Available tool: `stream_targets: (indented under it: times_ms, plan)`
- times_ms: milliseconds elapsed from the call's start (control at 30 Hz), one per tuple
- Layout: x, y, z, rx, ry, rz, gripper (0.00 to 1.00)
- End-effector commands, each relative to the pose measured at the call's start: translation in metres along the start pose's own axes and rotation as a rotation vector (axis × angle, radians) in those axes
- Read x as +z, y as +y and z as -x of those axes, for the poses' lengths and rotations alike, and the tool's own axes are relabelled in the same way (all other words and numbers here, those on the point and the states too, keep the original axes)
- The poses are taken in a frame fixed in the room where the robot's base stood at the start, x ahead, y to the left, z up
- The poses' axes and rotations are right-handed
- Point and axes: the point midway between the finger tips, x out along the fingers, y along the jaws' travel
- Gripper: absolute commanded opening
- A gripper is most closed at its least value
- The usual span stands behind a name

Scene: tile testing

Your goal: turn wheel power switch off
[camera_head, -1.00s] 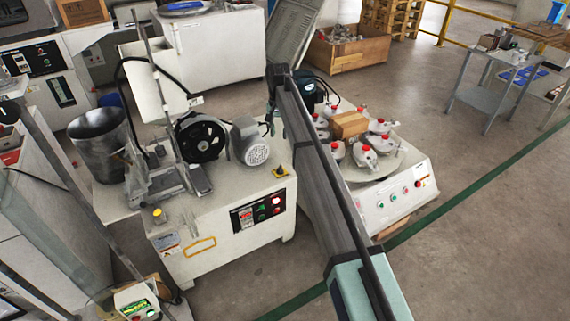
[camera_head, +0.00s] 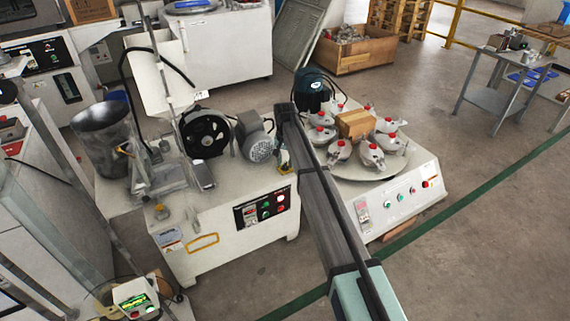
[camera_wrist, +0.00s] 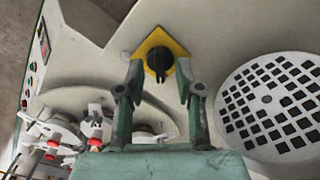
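The wheel power switch is a black rotary knob (camera_wrist: 159,63) on a yellow plate (camera_wrist: 166,40), in the upper middle of the wrist view. My gripper (camera_wrist: 160,75) is open, with one finger on each side of the knob and a visible gap to it. I cannot tell how far the fingertips are above the plate. In the head view, the machine with the black wheel (camera_head: 204,134) and grey motor (camera_head: 259,147) stands at the centre. My gripper (camera_head: 283,157) is at the right side of its top, and my arm mostly hides the switch there.
The motor's perforated cover (camera_wrist: 268,105) is close to the right of my gripper. The neighbouring machine with a round platform (camera_head: 372,170) carries several grey parts with red caps and a cardboard box (camera_head: 354,124). A control panel (camera_head: 262,209) is on the wheel machine's front.

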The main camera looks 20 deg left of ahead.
Motion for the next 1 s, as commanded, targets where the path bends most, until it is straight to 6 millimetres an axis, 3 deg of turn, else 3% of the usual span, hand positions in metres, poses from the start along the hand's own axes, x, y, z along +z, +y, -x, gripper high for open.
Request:
stream_targets:
  times_ms: [400,500,1000]
  plan:
    - [-0.0001,0.0000,-0.0073,0.000,0.000,0.000,0.35]
    - [-0.0001,0.0000,-0.0073,0.000,0.000,0.000,0.00]
    - [0.0002,0.0001,-0.0055,0.000,-0.001,0.043,0.00]
